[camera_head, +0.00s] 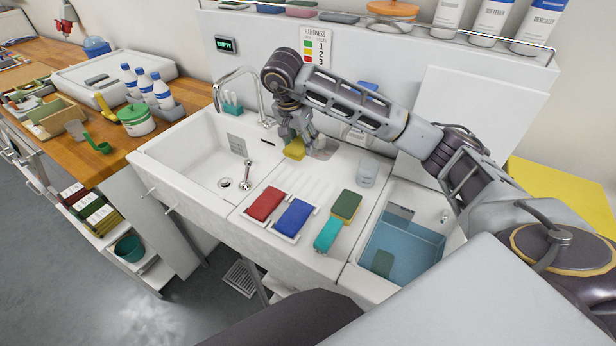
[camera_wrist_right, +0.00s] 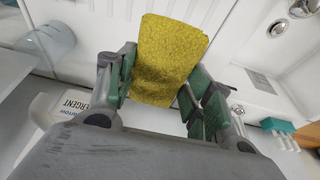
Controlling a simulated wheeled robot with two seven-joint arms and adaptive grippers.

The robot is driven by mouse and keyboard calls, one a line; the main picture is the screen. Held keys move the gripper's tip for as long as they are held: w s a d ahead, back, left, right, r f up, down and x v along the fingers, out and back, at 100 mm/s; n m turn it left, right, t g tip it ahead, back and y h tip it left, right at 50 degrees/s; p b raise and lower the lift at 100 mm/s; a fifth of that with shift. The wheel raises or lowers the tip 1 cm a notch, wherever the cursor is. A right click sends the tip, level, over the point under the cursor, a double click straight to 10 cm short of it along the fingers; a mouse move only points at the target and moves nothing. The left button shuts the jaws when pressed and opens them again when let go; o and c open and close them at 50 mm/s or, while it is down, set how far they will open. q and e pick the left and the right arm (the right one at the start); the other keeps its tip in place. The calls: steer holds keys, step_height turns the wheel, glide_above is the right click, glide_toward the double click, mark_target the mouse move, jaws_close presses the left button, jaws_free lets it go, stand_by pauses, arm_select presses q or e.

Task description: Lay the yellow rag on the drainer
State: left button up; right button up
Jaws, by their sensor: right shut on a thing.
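The yellow rag (camera_head: 294,150) is a small folded pad at the back of the drainer (camera_head: 291,180), the white ribbed surface between the two basins. My right gripper (camera_head: 297,137) is shut on it from above. In the right wrist view the rag (camera_wrist_right: 170,55) sticks out from between the green-padded fingers (camera_wrist_right: 160,97), with the ribs beyond it. I cannot tell whether the rag touches the drainer. A red rag (camera_head: 265,204) and a blue rag (camera_head: 294,217) lie in white frames at the drainer's front. My left gripper is out of view.
A green-and-yellow sponge (camera_head: 346,205), a teal block (camera_head: 327,235) and a clear cup (camera_head: 368,172) stand right of the ribs. The left basin (camera_head: 200,165) is empty; the right one (camera_head: 405,240) holds water. A tap (camera_head: 238,80) rises behind. The drainer's middle is clear.

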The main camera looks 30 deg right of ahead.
steer(key=shift+f, duration=0.45)
step_height(320, 180, down, 4)
steer(key=shift+s+r, duration=0.1)
steer(key=shift+f, duration=0.45)
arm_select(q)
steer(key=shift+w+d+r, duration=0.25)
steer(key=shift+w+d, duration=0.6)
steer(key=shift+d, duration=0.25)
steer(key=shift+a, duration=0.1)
